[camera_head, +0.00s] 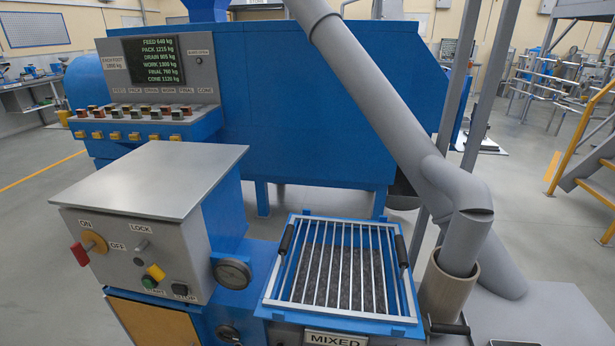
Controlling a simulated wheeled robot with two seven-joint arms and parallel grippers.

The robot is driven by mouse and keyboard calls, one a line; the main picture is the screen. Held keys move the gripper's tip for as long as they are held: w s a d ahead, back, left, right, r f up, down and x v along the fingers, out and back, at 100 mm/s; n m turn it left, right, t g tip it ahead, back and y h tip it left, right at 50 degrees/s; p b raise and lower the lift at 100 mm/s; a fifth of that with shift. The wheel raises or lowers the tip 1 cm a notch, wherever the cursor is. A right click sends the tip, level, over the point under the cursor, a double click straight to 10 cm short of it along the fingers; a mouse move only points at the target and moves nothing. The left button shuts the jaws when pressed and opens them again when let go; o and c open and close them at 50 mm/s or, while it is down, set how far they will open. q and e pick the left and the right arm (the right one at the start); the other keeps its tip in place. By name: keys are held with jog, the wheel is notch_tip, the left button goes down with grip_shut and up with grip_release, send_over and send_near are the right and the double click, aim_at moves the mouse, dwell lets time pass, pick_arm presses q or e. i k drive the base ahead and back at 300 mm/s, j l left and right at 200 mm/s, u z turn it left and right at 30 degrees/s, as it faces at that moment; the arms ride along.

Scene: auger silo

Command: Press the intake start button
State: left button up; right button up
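A grey control box (130,255) on a blue machine stands at the left front. Low on its front is a small green button (149,282) with a label reading START partly visible below it. A yellow piece (156,272) sits just above and right of the green button, close to it. A dark button (180,288) labelled STOP is to the right. A red-handled rotary switch (80,252) with an orange plate sits between ON and OFF labels. A small knob (141,246) is under the LOCK label. Neither of my grippers shows in the head view.
A barred hopper grate (345,222) with dark material beneath and a MIXED label is right of the box. A thick grey auger tube (375,90) slopes down into a brown collar (445,292). A display panel (158,62) stands behind.

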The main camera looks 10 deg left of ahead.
aim_at(147, 283)
jog(key=u, duration=1.4)
